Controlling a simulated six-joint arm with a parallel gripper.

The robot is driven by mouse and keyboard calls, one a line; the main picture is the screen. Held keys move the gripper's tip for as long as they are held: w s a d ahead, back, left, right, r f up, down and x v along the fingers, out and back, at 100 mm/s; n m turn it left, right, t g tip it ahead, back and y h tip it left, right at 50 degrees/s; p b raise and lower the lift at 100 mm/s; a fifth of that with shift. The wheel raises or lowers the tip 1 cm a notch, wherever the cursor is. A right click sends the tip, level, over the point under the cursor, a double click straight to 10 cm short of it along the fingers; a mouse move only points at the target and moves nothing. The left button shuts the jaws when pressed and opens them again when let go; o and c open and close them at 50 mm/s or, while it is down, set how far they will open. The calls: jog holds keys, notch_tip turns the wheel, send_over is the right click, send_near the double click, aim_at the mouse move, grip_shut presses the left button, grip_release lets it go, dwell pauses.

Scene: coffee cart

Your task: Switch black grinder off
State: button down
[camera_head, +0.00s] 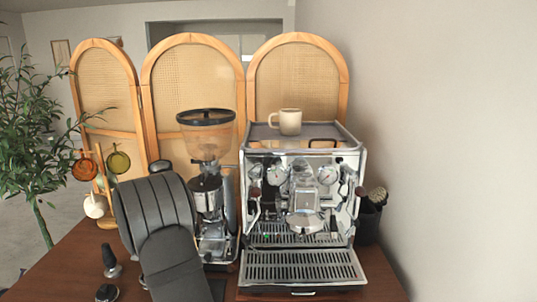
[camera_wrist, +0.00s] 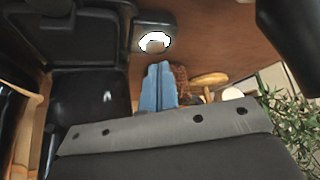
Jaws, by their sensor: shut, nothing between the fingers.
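The black grinder (camera_wrist: 90,100) fills the left and top left of the wrist view. My gripper's blue fingers (camera_wrist: 160,68) are shut together and empty, with the tips right by the switch. I cannot tell whether they touch it. In the head view, my dark arm hides the gripper and most of the black grinder; only a small dark top (camera_head: 160,165) shows behind it, probably the grinder's.
A chrome grinder (camera_head: 208,190) with a clear hopper stands right of my arm. Beside it is the chrome espresso machine (camera_head: 300,265), with a cream mug (camera_head: 290,122) on top. A tamper (camera_head: 110,262) and hanging cups (camera_head: 118,162) are at the left.

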jog(key=shift+f, duration=0.9)
dwell(0.8)
jog(key=shift+r, duration=2.8)
